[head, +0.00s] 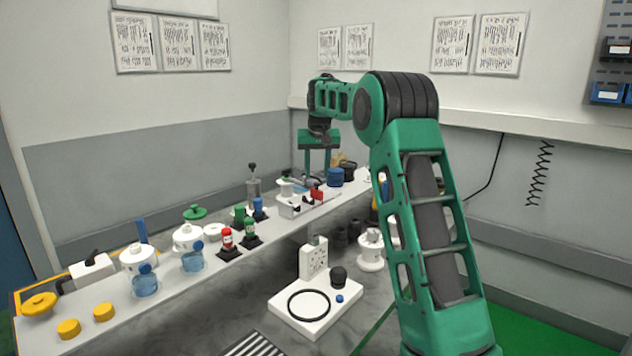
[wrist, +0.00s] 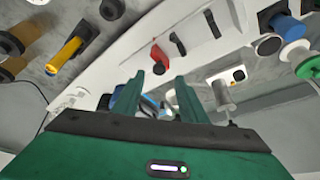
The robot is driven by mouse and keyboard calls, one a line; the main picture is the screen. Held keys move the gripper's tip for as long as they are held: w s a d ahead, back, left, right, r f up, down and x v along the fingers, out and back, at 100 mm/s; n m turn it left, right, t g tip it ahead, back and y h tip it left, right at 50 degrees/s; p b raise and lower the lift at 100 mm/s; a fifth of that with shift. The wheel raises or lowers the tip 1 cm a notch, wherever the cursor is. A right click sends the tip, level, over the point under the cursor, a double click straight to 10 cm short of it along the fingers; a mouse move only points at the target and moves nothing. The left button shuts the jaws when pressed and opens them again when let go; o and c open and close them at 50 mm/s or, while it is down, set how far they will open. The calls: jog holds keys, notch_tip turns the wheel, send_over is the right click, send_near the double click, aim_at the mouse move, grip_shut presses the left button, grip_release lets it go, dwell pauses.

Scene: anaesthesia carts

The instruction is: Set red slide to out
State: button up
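The red slide (head: 317,196) is a small red tab on a white block (head: 290,208) on the bench, beside black tabs. In the wrist view the red slide (wrist: 157,53) shows just beyond my fingertips, with a dark part at its near end and two black tabs to its right. My gripper (head: 317,174) points down above the white block in the head view. In the wrist view my gripper (wrist: 159,80) is open, its two green fingers apart with nothing held between them. I cannot tell how far along its track the red slide sits.
Red, green and blue capped bottles (head: 227,238) stand left of the block. A blue jar (head: 335,177) stands behind it, close to my gripper. White canisters (head: 187,238) and yellow knobs (head: 103,312) line the bench's left part. A white panel (head: 316,303) lies in front.

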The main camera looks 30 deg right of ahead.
aim_at(317, 183)
jog(key=shift+x, duration=2)
jog(key=shift+d, duration=0.1)
grip_shut()
